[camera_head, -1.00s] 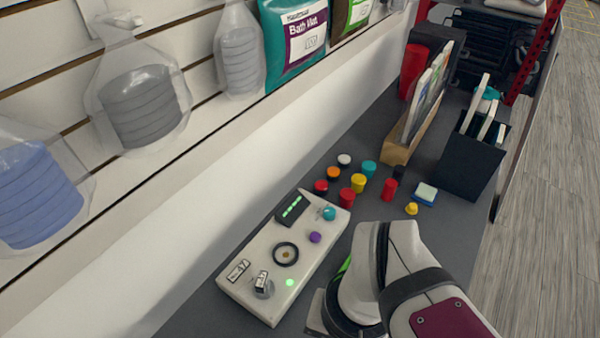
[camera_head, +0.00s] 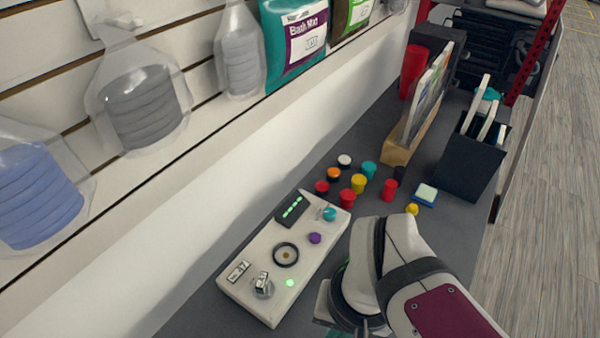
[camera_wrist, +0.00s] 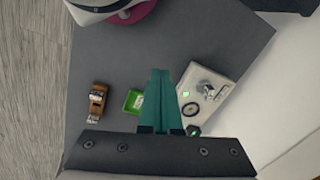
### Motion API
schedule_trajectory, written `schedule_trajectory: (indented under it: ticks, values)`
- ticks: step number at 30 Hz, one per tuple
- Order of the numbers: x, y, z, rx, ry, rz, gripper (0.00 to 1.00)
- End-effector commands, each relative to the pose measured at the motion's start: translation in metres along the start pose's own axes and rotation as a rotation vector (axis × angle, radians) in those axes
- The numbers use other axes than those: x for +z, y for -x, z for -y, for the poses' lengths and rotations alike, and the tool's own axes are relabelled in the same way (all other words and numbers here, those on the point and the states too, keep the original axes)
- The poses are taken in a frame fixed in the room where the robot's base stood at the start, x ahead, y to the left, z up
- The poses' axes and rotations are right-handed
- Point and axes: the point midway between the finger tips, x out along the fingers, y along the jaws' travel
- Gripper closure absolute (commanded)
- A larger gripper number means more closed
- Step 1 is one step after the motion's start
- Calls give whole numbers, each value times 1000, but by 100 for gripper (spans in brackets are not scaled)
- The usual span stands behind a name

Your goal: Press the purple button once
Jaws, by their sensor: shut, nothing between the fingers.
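Nothing touches the button there. In the wrist view the panel (camera_wrist: 222,80) lies right of my gripper (camera_wrist: 160,72), with its ring (camera_wrist: 190,109) close beside the fingers. I cannot make out the purple button in that view. My gripper's teal fingers are together and empty. In the head view my arm stands right of the panel and mostly hides the fingers.
A teal button (camera_head: 329,214), a metal knob (camera_head: 262,286) and a green light (camera_head: 290,283) share the panel. Several loose coloured caps (camera_head: 347,198) stand behind it. A green item (camera_wrist: 133,101) and a brown item (camera_wrist: 97,102) lie left of my fingers. A white wall borders the counter.

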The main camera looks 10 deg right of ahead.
Motion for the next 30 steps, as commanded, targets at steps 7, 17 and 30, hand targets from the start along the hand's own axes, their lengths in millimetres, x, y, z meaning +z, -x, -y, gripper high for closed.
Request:
schedule_trajectory:
  ticks: [7, 17, 30]
  values:
    - [-109, 0, -36, 204, 237, -295, 100]
    - [-263, -4, -8, 332, 950, -685, 100]
    - [-262, -57, 68, 16, 1638, -841, 100]
